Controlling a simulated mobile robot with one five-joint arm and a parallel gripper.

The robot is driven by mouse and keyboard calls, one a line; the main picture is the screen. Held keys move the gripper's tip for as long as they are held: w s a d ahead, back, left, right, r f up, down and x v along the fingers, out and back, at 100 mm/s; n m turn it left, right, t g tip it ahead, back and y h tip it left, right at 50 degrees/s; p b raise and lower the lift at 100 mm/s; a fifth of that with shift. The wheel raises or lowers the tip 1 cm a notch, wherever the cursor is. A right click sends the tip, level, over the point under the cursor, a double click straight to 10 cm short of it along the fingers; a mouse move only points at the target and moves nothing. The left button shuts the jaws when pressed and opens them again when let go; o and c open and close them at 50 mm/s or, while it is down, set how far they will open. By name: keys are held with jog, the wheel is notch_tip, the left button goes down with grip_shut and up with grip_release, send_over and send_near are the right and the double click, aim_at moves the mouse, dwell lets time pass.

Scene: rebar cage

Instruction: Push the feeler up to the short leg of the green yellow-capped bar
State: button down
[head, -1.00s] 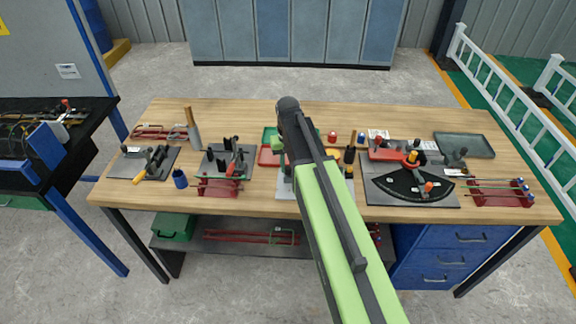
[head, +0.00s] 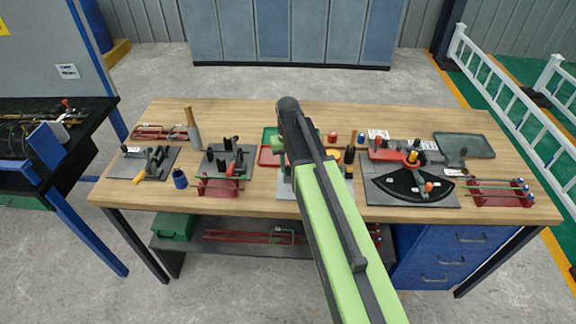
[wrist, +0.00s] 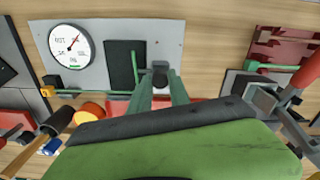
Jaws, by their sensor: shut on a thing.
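The green bar (wrist: 100,93) lies along the near side of a grey gauge plate (wrist: 165,40) in the wrist view. Its yellow cap (wrist: 47,91) is at the left end. Its short leg (wrist: 134,66) runs up the picture beside a black block (wrist: 118,65). My gripper (wrist: 160,86) is shut on the dark feeler (wrist: 160,70), just right of the short leg. Whether feeler and leg touch I cannot tell. A round dial (wrist: 71,46) with a red needle is on the plate's left. In the head view my arm hides the fingertips and most of the plate (head: 285,188).
An orange-topped cylinder (wrist: 88,112) stands close left of my gripper. A red rack (wrist: 285,52) and other bench tools are to the right in the wrist view. In the head view a black fan-shaped fixture (head: 412,187) and a red bar rack (head: 500,192) lie right of my arm.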

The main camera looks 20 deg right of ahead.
jog(key=shift+s+d, duration=0.1)
jog(key=shift+d, duration=0.15)
jog(key=c, duration=1.2)
grip_release()
notch_tip(320, 180, up, 17)
jog(key=p, duration=1.7)
jog(key=shift+r, duration=0.2)
